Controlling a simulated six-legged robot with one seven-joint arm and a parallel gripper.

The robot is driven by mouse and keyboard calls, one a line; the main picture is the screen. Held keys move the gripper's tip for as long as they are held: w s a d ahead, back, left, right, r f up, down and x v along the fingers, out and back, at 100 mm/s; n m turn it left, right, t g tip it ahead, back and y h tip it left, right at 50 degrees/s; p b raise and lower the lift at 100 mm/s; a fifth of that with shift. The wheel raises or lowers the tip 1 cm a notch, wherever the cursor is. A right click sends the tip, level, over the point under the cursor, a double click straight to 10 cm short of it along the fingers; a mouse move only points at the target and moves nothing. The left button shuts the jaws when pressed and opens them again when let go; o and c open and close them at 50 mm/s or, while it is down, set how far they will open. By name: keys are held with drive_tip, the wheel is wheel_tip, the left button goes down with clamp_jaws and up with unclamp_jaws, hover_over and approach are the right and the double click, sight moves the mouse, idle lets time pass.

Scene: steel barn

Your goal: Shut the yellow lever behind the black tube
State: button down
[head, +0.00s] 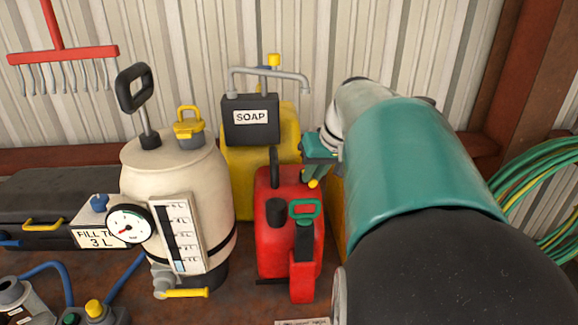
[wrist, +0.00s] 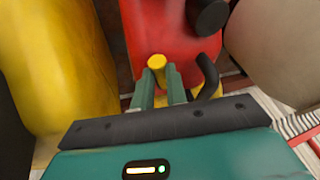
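A yellow lever (head: 185,293) sits on the grey tap low on the cream tank (head: 140,185), lying roughly level. My gripper (head: 316,172) is above the right side of the red can (head: 268,225). In the wrist view my gripper (wrist: 160,78) has its green fingers close together on a short yellow rod (wrist: 157,62). The rod's far end points toward the red can. I cannot tell whether they touch.
A yellow container (head: 240,180) with a black SOAP box (head: 250,120) stands behind the red can. A round gauge (head: 130,225) and a level scale (head: 178,235) are on the cream tank's front. Blue hoses (head: 50,270) lie at left. Green hose coils (head: 540,190) hang at right.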

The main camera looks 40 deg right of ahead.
drive_tip(key=shift+w+a+m+h, duration=0.15)
drive_tip(key=shift+a+m+h, duration=0.2)
drive_tip(key=shift+m, duration=0.5)
drive_tip(key=shift+w+a+m+h, duration=0.1)
drive_tip(key=shift+a+m+h, duration=0.2)
drive_tip(key=shift+m, duration=0.55)
drive_tip(key=c, duration=1.4)
unclamp_jaws()
drive_tip(key=shift+r, duration=0.1)
drive_tip(key=v, duration=1.3)
drive_tip(key=shift+s+r, duration=0.15)
drive_tip(key=shift+r, duration=0.15)
drive_tip(key=s+a+f+n, duration=0.2)
drive_tip(key=a+f+n, duration=0.1)
drive_tip(key=a+f, duration=0.7)
drive_tip(key=s+a+f+n, duration=0.2)
drive_tip(key=a+f+n, duration=0.2)
drive_tip(key=a+f, duration=0.6)
drive_tip(key=a, duration=0.5)
drive_tip(key=shift+s+n+t+y, duration=0.15)
drive_tip(key=shift+n+t+y, duration=0.15)
drive_tip(key=shift+y, duration=0.05)
